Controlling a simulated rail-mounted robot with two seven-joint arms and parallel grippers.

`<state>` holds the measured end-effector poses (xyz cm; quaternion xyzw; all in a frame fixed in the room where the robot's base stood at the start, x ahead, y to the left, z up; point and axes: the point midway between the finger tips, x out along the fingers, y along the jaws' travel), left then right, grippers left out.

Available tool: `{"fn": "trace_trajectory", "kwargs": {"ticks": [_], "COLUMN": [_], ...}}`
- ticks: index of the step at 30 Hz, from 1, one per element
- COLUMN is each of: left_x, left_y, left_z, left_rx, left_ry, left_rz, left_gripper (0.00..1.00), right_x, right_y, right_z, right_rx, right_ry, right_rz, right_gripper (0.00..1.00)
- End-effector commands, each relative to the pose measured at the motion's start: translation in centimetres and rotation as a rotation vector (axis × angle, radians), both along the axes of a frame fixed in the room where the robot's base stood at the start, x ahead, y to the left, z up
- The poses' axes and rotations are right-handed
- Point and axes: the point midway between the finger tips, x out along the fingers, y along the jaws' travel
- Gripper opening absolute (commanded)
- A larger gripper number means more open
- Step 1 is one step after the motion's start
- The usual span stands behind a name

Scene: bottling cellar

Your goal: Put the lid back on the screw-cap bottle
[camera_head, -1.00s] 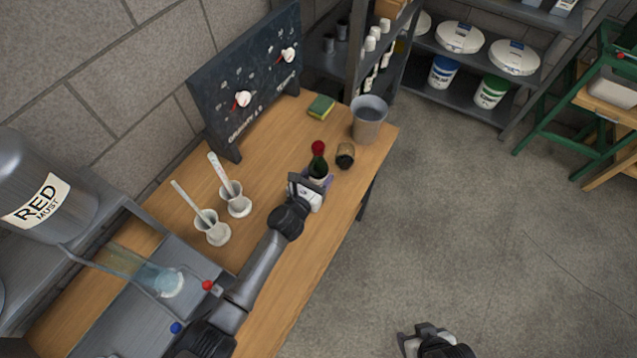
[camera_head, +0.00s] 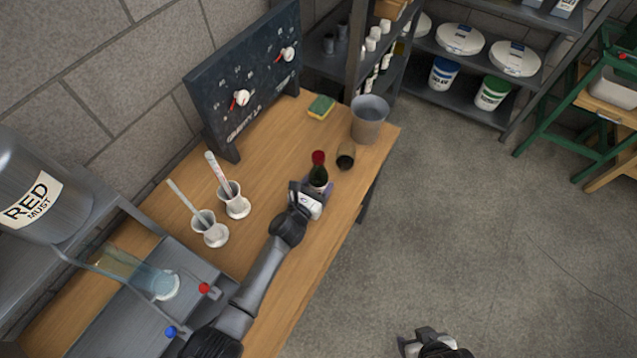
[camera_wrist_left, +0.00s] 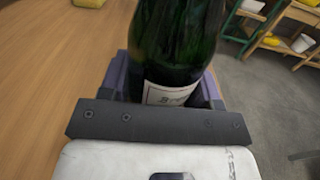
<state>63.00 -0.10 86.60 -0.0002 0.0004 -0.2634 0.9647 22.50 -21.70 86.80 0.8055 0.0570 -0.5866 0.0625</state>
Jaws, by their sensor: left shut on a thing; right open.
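The dark green bottle (camera_head: 318,176) stands near the right edge of the wooden table, with a red cap (camera_head: 318,157) showing at its top. I cannot tell whether the cap is seated or screwed on. My left gripper (camera_head: 316,186) is shut on the bottle's body. In the left wrist view the green bottle (camera_wrist_left: 176,45) with a pale label is between the fingers, and its top is out of frame. My right gripper (camera_head: 425,343) is open and empty at the bottom edge, away from the table over the floor.
A dark glass (camera_head: 345,156) stands close beside the bottle, with a grey bucket (camera_head: 369,119) and a sponge (camera_head: 321,107) behind. A dark board (camera_head: 245,85) stands at the back. The table's right edge is near.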

Motion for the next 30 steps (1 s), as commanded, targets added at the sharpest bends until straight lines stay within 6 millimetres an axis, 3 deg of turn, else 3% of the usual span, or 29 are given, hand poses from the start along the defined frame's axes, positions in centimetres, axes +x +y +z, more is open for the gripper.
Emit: {"fn": "trace_trajectory", "kwargs": {"ticks": [3,4,11,21,30], "left_x": [0.0,0.0,0.0,0.0,-3.9], "left_y": [0.0,0.0,0.0,0.0,2.3], "left_z": [-0.4,-0.3,-0.3,0.4,0.3], "left_rx": [-0.001,0.000,0.000,0.000,-0.001], "left_ry": [-0.002,0.000,0.000,0.000,0.003], "left_rz": [0.000,0.000,0.000,0.000,0.000], "left_gripper": [0.00,0.60,0.82,0.83,0.83], "right_x": [0.0,0.0,0.0,0.0,0.0], "right_y": [0.0,0.0,0.0,0.0,0.0], "right_z": [-0.4,-0.3,-0.3,0.4,3.1], "right_rx": [0.000,0.000,0.000,0.000,0.000], "right_ry": [0.000,0.000,0.000,0.000,-0.002], "right_rz": [0.000,0.000,0.000,0.000,0.000], "right_gripper": [0.62,0.62,0.62,0.62,0.62]}}
